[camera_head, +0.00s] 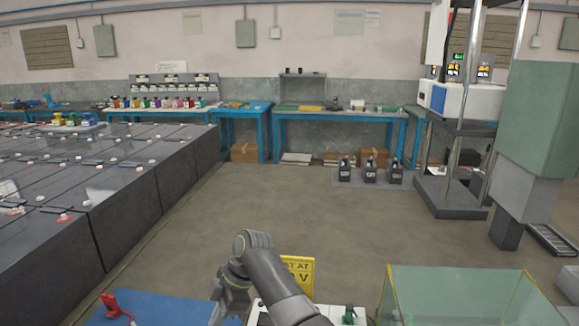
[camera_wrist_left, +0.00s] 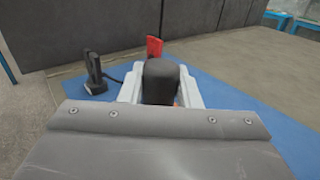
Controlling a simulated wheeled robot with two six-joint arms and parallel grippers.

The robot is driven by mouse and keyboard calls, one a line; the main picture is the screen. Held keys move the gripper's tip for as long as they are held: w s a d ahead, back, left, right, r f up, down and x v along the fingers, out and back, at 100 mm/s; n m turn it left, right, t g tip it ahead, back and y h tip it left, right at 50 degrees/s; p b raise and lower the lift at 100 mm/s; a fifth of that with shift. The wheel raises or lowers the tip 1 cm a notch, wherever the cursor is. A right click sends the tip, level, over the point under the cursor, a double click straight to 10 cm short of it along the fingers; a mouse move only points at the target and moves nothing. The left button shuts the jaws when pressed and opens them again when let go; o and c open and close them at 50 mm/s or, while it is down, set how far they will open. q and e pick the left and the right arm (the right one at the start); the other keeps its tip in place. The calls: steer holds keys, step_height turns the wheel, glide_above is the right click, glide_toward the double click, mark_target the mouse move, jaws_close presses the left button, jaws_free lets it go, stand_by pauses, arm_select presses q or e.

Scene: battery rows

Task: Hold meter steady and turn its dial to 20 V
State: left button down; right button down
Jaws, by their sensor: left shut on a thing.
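My left gripper (camera_wrist_left: 160,88) is shut on a dark, rounded block that looks like the top of the meter (camera_wrist_left: 161,74), with pale fingers on both sides of it. The meter's face and dial are hidden in the left wrist view. In the head view my left gripper (camera_head: 226,300) points down at the right part of the blue mat (camera_head: 160,309), and the meter cannot be made out there. A red probe (camera_wrist_left: 154,46) stands beyond the meter, and a black probe (camera_wrist_left: 94,73) with a cable is left of it. My right gripper is not in view.
A yellow sign (camera_head: 301,270) ending in "V" stands behind my arm. A glass-walled box (camera_head: 455,290) is at the lower right. Rows of dark battery cells (camera_head: 125,205) fill the left. Blue benches (camera_head: 340,116) line the wall; the middle floor (camera_head: 270,205) is clear.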

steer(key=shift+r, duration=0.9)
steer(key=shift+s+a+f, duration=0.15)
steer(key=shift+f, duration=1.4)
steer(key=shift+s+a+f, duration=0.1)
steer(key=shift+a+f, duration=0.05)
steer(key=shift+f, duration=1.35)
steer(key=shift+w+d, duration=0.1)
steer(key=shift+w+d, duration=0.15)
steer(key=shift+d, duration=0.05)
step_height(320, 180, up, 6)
